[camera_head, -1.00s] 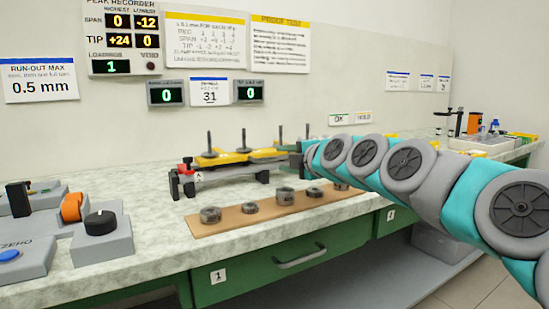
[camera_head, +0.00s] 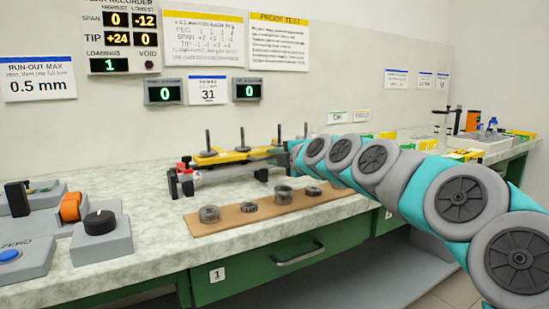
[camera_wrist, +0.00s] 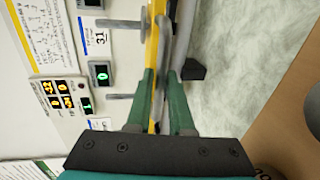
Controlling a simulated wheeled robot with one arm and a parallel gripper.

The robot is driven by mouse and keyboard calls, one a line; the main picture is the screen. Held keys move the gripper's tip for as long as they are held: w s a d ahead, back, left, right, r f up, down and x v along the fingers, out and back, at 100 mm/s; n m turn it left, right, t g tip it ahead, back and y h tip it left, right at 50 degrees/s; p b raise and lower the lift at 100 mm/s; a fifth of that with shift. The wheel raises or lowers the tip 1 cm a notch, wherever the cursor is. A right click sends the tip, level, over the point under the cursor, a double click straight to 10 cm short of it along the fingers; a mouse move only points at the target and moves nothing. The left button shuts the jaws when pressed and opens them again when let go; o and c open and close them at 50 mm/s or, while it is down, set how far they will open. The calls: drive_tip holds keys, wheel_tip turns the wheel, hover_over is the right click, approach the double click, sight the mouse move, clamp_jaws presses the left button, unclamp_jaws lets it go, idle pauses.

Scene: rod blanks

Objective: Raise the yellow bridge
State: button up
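The yellow bridge (camera_head: 222,157) is a long flat bar with upright grey posts, sitting on a low dark-footed stand (camera_head: 188,178) on the bench. My gripper (camera_head: 284,150) is at the bridge's right part, where the arm hides some of it. In the wrist view, the green fingers (camera_wrist: 160,78) point along the yellow bar (camera_wrist: 152,48), one on each side of a narrow strip of yellow and grey. The fingertips are slightly apart. Whether they press on the bridge cannot be told. A grey rod lies alongside the bar.
A brown board (camera_head: 230,220) with several grey metal rings lies in front of the stand. Grey control boxes (camera_head: 103,238) with a knob and an orange part stand at left. Displays and notices hang on the wall close behind. A tray (camera_head: 480,143) stands at far right.

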clamp_jaws()
idle(1.0)
